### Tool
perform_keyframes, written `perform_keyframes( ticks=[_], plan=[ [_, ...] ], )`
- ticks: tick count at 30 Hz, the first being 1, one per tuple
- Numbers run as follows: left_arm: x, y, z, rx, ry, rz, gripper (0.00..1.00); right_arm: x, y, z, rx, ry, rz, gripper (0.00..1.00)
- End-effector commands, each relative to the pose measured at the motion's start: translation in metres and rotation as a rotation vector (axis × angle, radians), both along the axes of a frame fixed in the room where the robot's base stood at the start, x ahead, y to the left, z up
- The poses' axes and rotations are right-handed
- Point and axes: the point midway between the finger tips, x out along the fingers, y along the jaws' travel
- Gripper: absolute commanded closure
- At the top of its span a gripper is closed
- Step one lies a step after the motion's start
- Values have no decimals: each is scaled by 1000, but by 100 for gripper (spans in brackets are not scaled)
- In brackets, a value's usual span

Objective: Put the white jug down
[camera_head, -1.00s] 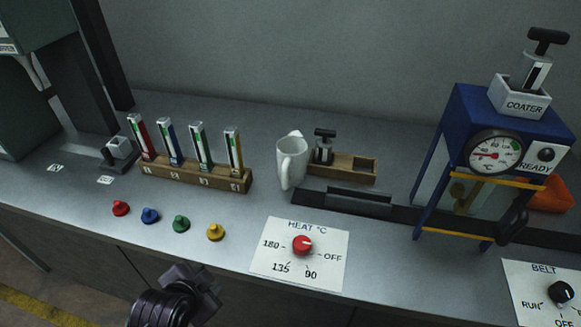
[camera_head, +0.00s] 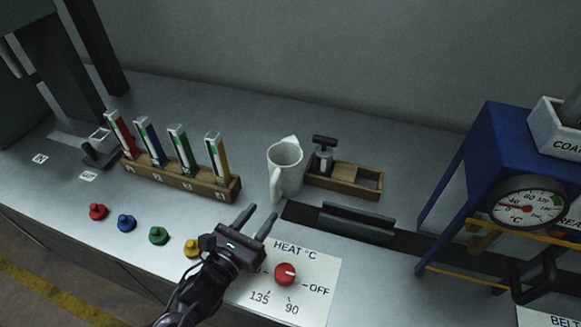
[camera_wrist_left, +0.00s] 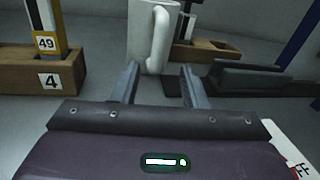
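The white jug (camera_head: 285,168) stands upright on the grey bench, between the rack of coloured tubes and a small wooden tray. Its handle faces the front left. My left gripper (camera_head: 257,218) is open and empty, a little in front of the jug, with its fingers pointing toward it. In the left wrist view the jug (camera_wrist_left: 149,30) shows beyond the gap between the open fingers (camera_wrist_left: 160,80), and nothing is between them. My right gripper is not in view.
A wooden rack (camera_head: 182,182) with several tubes stands left of the jug. A wooden tray (camera_head: 345,182) with a small black-handled item is close on its right. A black bar (camera_head: 355,225) lies in front of the tray. Coloured knobs and the heat dial (camera_head: 286,274) line the front.

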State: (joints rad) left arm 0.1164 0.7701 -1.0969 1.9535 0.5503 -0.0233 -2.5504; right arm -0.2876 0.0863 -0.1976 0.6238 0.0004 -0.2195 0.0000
Motion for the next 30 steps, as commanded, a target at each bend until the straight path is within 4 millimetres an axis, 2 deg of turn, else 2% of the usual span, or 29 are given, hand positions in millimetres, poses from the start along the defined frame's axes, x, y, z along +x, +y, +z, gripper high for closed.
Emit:
perform_keyframes(
  ticks=[5,11,19,28,30],
  plan=[
    [8,-4,1,55,-64,-17,60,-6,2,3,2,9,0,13],
    [28,-16,2,53,-61,-16,60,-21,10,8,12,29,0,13],
    [62,-35,0,52,-59,-16,60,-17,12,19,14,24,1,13],
    [66,-38,-2,52,-57,-16,60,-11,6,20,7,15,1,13],
    [66,-38,-2,52,-57,-16,67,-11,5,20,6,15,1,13]
  ],
)
